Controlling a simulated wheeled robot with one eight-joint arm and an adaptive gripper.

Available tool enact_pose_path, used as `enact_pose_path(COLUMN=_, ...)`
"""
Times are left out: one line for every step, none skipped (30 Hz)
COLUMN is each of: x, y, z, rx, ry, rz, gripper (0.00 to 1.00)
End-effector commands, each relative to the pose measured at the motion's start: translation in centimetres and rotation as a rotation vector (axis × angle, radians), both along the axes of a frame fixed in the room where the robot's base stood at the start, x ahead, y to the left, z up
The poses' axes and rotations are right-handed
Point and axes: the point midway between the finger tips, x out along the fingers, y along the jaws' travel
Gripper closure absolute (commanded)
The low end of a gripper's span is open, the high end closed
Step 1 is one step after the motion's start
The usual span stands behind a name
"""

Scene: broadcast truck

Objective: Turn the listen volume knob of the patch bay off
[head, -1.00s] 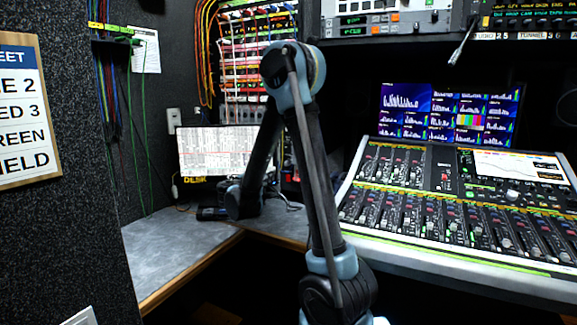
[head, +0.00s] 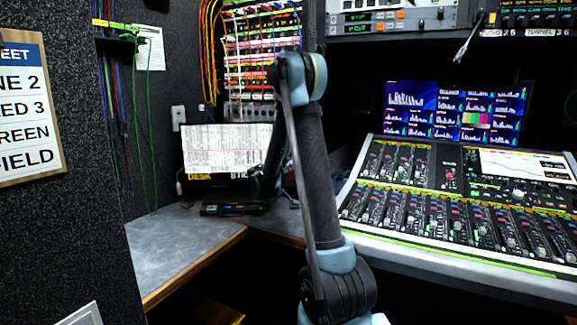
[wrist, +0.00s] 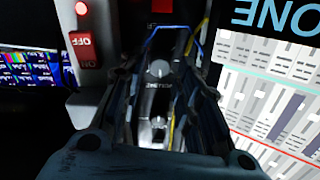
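The patch bay (head: 262,62) stands at the back of the desk in the head view, with rows of coloured cables. In the wrist view, a round silver-grey knob (wrist: 158,68) sits on a dark panel with small white lettering too blurred to read. I cannot be sure it is the listen volume knob. My gripper (wrist: 164,58) is open, with its dark fingers to the left and right of the knob. I cannot tell whether they touch it. In the head view the gripper is mostly hidden behind my arm.
A red OFF/ON switch (wrist: 81,44) and a lit red lamp (wrist: 81,8) are left of the fingers. Blue and yellow cables pass close to the right finger. The mixing console (head: 450,205) is at right.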

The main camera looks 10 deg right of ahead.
Motion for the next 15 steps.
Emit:
enact_pose_path(x=0.6, y=-0.5, z=0.0, rx=0.0, ry=0.0, rz=-0.002, gripper=0.69)
enact_pose_path(x=0.9, y=-0.7, z=0.0, rx=0.0, ry=0.0, rz=-0.001, gripper=0.69)
enact_pose_path(x=1.2, y=-0.9, z=0.0, rx=0.0, ry=0.0, rz=-0.001, gripper=0.69)
enact_pose_path(x=1.4, y=-1.0, z=0.0, rx=0.0, ry=0.0, rz=-0.001, gripper=0.69)
enact_pose_path(x=1.6, y=-1.2, z=0.0, rx=0.0, ry=0.0, rz=-0.001, gripper=0.69)
enact_pose_path(x=1.8, y=-1.3, z=0.0, rx=0.0, ry=0.0, rz=-0.001, gripper=0.69)
enact_pose_path(x=1.9, y=-1.4, z=0.0, rx=0.0, ry=0.0, rz=-0.001, gripper=0.69)
enact_pose_path(x=2.0, y=-1.5, z=0.0, rx=0.0, ry=0.0, rz=0.0, gripper=0.69)
enact_pose_path(x=2.1, y=-1.6, z=0.0, rx=0.0, ry=0.0, rz=0.0, gripper=0.69)
enact_pose_path(x=2.2, y=-1.6, z=0.0, rx=0.0, ry=0.0, rz=0.0, gripper=0.69)
enact_pose_path(x=2.2, y=-1.6, z=0.0, rx=0.0, ry=0.0, rz=0.0, gripper=0.69)
enact_pose_path(x=2.3, y=-1.6, z=0.0, rx=0.0, ry=0.0, rz=0.001, gripper=0.69)
enact_pose_path(x=2.3, y=-1.6, z=0.0, rx=0.0, ry=0.0, rz=0.001, gripper=0.69)
enact_pose_path(x=2.3, y=-1.6, z=0.0, rx=0.0, ry=0.0, rz=0.001, gripper=0.69)
enact_pose_path(x=2.3, y=-1.6, z=0.0, rx=0.0, ry=0.0, rz=0.001, gripper=0.69)
